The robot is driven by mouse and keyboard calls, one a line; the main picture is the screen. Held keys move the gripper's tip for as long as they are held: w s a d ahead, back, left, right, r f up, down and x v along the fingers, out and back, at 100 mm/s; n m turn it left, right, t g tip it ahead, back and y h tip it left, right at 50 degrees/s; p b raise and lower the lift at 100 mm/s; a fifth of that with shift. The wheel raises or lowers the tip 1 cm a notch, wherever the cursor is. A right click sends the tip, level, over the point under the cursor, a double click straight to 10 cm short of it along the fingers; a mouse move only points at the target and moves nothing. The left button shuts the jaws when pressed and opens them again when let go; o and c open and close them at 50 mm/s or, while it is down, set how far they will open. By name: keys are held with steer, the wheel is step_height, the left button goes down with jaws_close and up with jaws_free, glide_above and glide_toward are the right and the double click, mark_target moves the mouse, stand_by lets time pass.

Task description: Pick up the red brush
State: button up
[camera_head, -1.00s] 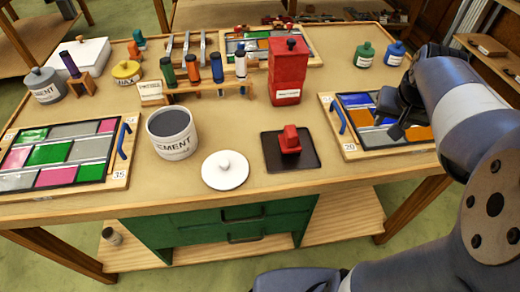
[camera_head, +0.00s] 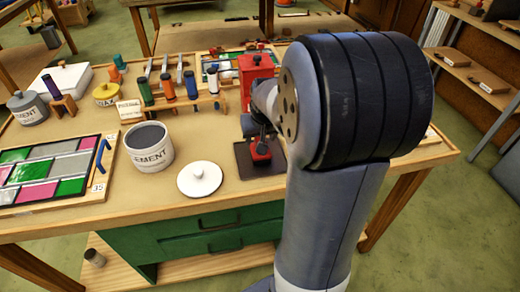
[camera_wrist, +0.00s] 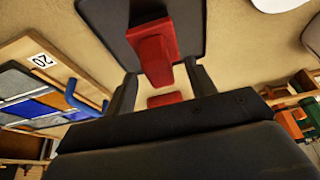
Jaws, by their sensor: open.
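The red brush (camera_head: 262,152) is a small red block with a raised grip on a dark square mat (camera_head: 244,172) at the table's front. In the wrist view the brush (camera_wrist: 152,46) sits on the mat (camera_wrist: 112,12), with a second red part visible nearer the jaws. My gripper (camera_head: 258,138) is just above the brush and hides part of it. In the wrist view my gripper (camera_wrist: 163,82) is open, with one finger on each side of the brush's near part. I cannot tell whether either finger touches it.
A white lid (camera_head: 200,179) and a cement pot (camera_head: 148,146) stand left of the mat. A red box (camera_head: 250,72) stands behind my gripper. A leaded panel board (camera_wrist: 60,62) numbered 20 lies beside the mat, and another panel (camera_head: 50,170) lies at the table's left.

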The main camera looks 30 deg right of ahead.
steer(key=shift+x, duration=0.9)
steer(key=c, duration=1.1)
steer(key=shift+c, duration=0.2)
step_height(320, 180, up, 10)
steer(key=shift+r, duration=0.1)
steer(key=o, duration=0.5)
steer(key=c, duration=0.3)
